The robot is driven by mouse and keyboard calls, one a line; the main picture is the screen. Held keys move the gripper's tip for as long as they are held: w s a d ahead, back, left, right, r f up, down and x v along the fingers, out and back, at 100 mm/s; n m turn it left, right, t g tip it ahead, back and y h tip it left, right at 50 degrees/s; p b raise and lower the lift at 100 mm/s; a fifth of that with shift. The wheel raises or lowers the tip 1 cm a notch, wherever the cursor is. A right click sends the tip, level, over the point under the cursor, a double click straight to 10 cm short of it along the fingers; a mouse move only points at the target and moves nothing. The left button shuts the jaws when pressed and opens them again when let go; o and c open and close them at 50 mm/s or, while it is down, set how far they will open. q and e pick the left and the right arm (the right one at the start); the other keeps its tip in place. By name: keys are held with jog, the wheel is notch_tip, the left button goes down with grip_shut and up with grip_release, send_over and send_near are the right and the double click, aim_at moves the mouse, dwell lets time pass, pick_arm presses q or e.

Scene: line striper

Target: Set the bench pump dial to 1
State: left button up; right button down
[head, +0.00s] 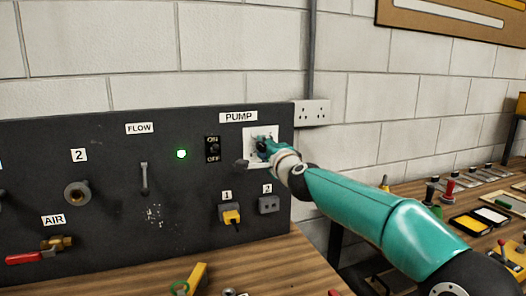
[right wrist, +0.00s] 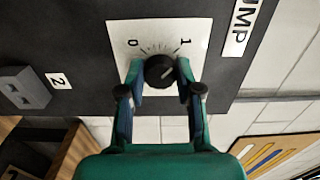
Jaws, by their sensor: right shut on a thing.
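The pump dial (right wrist: 159,70) is a round black knob on a white plate (right wrist: 203,30) marked 0 and 1. In the right wrist view, the 0 is at upper left of the knob and the 1 at upper right. A short pale mark on the knob seems to lean toward the 1 side, but I cannot tell its exact setting. My right gripper (right wrist: 160,76) is shut on the dial, one green finger on each side. In the head view my right gripper (head: 262,147) covers the dial on its white plate (head: 251,133) under the PUMP label. My left gripper is out of view.
The dark panel (head: 110,130) also carries an ON/OFF switch (head: 213,149), a lit green lamp (head: 181,154), a FLOW lever (head: 144,178), sockets with a yellow plug (head: 232,216) and an air valve (head: 57,243). Tools lie on the wooden bench (head: 275,270) below.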

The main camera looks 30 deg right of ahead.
jog(key=shift+f, duration=0.25)
jog(key=c, duration=0.8)
grip_release()
jog(key=shift+d, duration=0.15)
jog(key=shift+o, duration=0.2)
jog(key=shift+r, duration=0.1)
jog(key=shift+s, duration=0.1)
jog(key=shift+s, duration=0.25)
jog(key=v, duration=1.1)
jog(key=shift+a, duration=0.3)
jog(key=shift+s, duration=0.1)
